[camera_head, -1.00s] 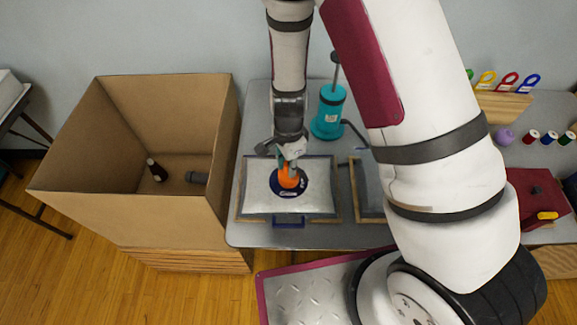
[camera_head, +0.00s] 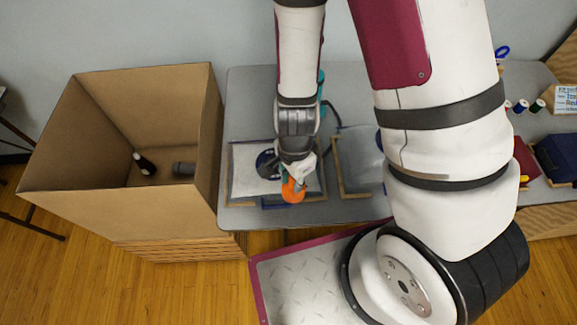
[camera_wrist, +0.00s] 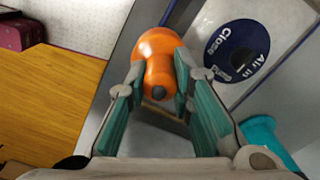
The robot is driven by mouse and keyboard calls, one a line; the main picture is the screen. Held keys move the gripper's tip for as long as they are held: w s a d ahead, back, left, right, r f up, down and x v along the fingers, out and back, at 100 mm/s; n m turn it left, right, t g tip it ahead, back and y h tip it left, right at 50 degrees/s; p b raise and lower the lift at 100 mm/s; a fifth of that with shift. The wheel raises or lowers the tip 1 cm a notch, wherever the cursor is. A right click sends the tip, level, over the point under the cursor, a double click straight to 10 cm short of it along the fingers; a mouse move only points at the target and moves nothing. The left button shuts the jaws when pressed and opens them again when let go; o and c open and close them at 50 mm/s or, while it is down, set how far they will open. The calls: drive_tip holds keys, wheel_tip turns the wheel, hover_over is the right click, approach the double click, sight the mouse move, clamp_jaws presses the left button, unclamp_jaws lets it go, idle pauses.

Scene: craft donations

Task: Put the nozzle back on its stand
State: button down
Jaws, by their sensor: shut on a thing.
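My gripper (camera_head: 296,176) is shut on the orange nozzle (camera_head: 293,191), near the front of the table. In the wrist view the nozzle (camera_wrist: 158,48) is rounded with a dark tip, held between the teal finger pads (camera_wrist: 160,82). It is off the dark blue valve disc (camera_wrist: 237,50), marked "Air in" and "Close", on the pale bag (camera_head: 245,180). The teal pump (camera_head: 321,88) is mostly hidden behind my arm. A teal shape (camera_wrist: 266,138) at lower right in the wrist view may be the pump. I cannot make out a stand.
A large open cardboard box (camera_head: 115,212) stands left of the table, with a dark bottle (camera_head: 144,163) and a grey cylinder (camera_head: 183,168) inside. A second bag (camera_head: 357,160) lies right of the first. Thread spools (camera_head: 522,106) are at far right.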

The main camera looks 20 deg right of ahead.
sight(298, 194)
drive_tip(key=shift+s+d+r+p, duration=0.1)
drive_tip(key=shift+s+p, duration=0.3)
drive_tip(key=shift+s, duration=0.25)
drive_tip(key=shift+s+d+r+p, duration=0.1)
drive_tip(key=shift+s+p, duration=0.25)
drive_tip(key=shift+s, duration=0.25)
drive_tip(key=shift+s+r, duration=0.1)
drive_tip(key=shift+r, duration=0.05)
wheel_tip(298, 194, up, 8)
drive_tip(key=p, duration=0.6)
drive_tip(key=w+d+b, duration=0.5)
drive_tip(key=w+d, duration=0.5)
drive_tip(key=d, duration=0.5)
drive_tip(key=w+d+b, duration=0.5)
drive_tip(key=w+d, duration=0.5)
drive_tip(key=d, duration=0.5)
drive_tip(key=w+d+b, duration=0.5)
drive_tip(key=w+d, duration=0.5)
drive_tip(key=d, duration=0.6)
drive_tip(key=shift+s+a+f+b, duration=0.1)
drive_tip(key=shift+f+b, duration=1.25)
drive_tip(key=shift+f, duration=2.25)
drive_tip(key=shift+a+f+b, duration=0.1)
drive_tip(key=shift+f+b, duration=1.2)
drive_tip(key=shift+f, duration=2.25)
